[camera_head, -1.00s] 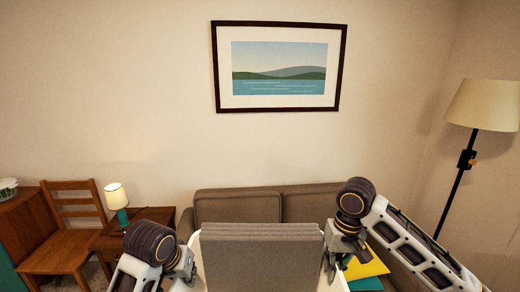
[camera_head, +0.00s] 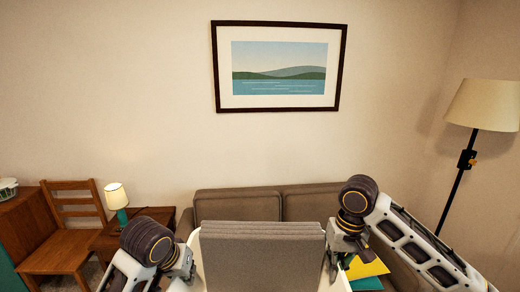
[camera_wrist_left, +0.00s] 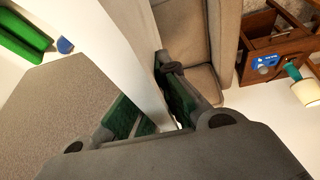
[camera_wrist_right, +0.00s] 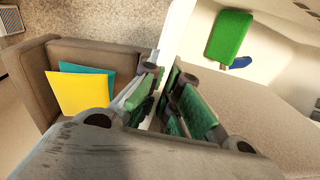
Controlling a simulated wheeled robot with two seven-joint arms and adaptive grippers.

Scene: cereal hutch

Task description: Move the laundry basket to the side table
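The laundry basket is white; its rim (camera_head: 339,279) shows at the bottom of the head view, full of grey folded cloth (camera_head: 262,258). My left gripper (camera_head: 185,266) is at its left side; in the left wrist view the white wall (camera_wrist_left: 128,45) runs between its fingers. My right gripper (camera_head: 337,262) is at its right side; in the right wrist view the wall (camera_wrist_right: 176,35) passes between its green pads. Both look shut on the basket. The basket's underside is hidden. The brown side table (camera_head: 148,216) stands at the left, with a lit teal lamp (camera_head: 117,203).
A grey-brown sofa (camera_head: 237,205) stands beyond the basket, with a yellow item (camera_head: 368,267) on its right part. A wooden chair (camera_head: 62,250) is left of the side table. A floor lamp (camera_head: 484,105) stands at the right. Green (camera_wrist_right: 229,36) and blue items show inside the basket.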

